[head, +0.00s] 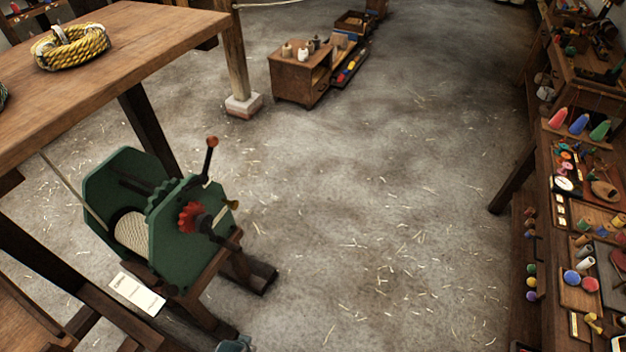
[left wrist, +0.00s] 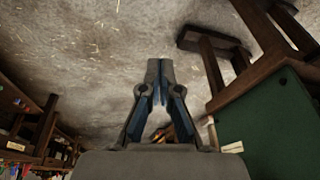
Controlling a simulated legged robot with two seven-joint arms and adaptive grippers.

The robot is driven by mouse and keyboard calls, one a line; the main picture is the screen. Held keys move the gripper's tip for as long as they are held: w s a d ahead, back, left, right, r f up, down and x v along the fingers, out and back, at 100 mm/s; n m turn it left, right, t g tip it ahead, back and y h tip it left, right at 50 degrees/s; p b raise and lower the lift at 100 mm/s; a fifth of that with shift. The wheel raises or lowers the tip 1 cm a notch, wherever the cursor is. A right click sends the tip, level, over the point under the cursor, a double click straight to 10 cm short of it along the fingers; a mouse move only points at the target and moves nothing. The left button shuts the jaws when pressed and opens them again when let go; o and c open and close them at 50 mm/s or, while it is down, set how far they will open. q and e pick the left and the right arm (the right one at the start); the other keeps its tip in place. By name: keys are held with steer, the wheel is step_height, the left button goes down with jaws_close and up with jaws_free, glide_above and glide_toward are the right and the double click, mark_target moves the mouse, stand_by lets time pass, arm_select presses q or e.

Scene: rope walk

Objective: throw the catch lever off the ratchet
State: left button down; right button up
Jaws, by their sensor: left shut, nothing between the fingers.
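The green winch (head: 190,262) stands on a wooden frame at the left of the head view, with pale rope (head: 134,232) on its drum. A red toothed ratchet wheel (head: 188,216) sits on its near side plate. A dark lever (head: 207,163) with an orange-red knob rises above it. A small brass-coloured piece (head: 231,204) sticks out right of the wheel; I cannot tell which part is the catch lever. My left gripper (left wrist: 160,68) is shut and empty in the left wrist view, left of the winch's green plate (left wrist: 265,130). My right gripper is not in view.
A wooden table (head: 130,45) with a yellow rope coil (head: 70,47) stands behind the winch. A white card (head: 137,292) lies at the winch's foot. A crowded workbench (head: 565,225) lines the right side. The straw-strewn floor between is clear.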

arm_select(q)
steer(key=s+f+g, duration=0.1)
steer(key=s+f, duration=0.2)
steer(key=f, duration=0.8)
steer(key=s+f, duration=0.3)
steer(key=f, duration=0.8)
steer(key=s+a+f, duration=0.1)
steer(key=s+f, duration=0.4)
steer(key=s, duration=0.2)
steer(key=s+a+f+g+b, duration=0.1)
steer(key=s+a+f, duration=0.1)
steer(key=s+f, duration=0.4)
steer(key=shift+s+a+f, duration=0.25)
steer(key=shift+s, duration=0.8)
